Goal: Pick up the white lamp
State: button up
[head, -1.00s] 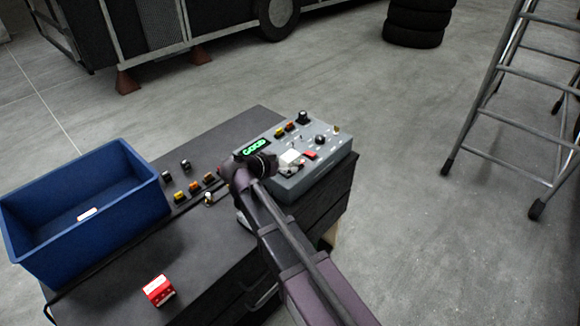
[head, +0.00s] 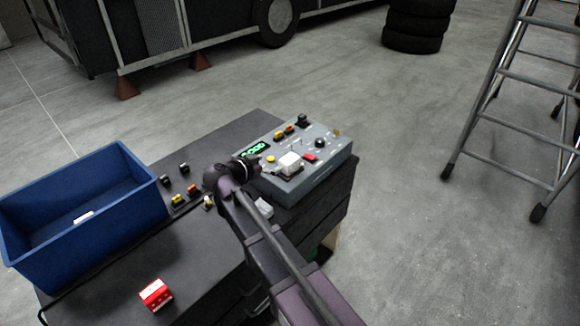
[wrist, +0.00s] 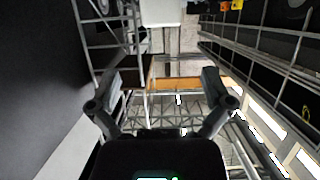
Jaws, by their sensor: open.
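The white lamp (head: 290,162) is a small white block-shaped cap on the front part of the grey control panel (head: 312,178). My gripper (head: 264,168) is just left of it in the head view, and its fingertips are hard to make out there. In the wrist view my gripper (wrist: 160,82) has its two fingers spread wide, with nothing between them. A white shape at the top edge of that view may be the lamp, but I cannot tell.
Coloured buttons and a green display (head: 253,150) sit around the lamp. A blue bin (head: 140,208), loose small buttons (head: 178,200) and a red block (head: 155,294) are on the dark bench (head: 190,262). A whitish item (head: 264,207) is partly hidden by my arm.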

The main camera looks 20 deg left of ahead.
aim_at(290, 158)
jog(key=b+x, duration=0.2)
jog(key=x, duration=0.4)
jog(key=shift+w+d+f, duration=0.15)
jog(key=shift+w+d, duration=0.05)
jog(key=shift+w, duration=0.15)
jog(key=shift+f+b+x, duration=0.15)
jog(key=shift+b+x, duration=0.4)
jog(key=shift+x, duration=0.55)
jog(key=shift+f+b+x, duration=0.2)
jog(key=shift+b+x, duration=0.35)
jog(key=shift+x, duration=0.55)
jog(key=shift+w, duration=0.3)
jog(key=c, duration=1.1)
jog(key=shift+r, duration=0.1)
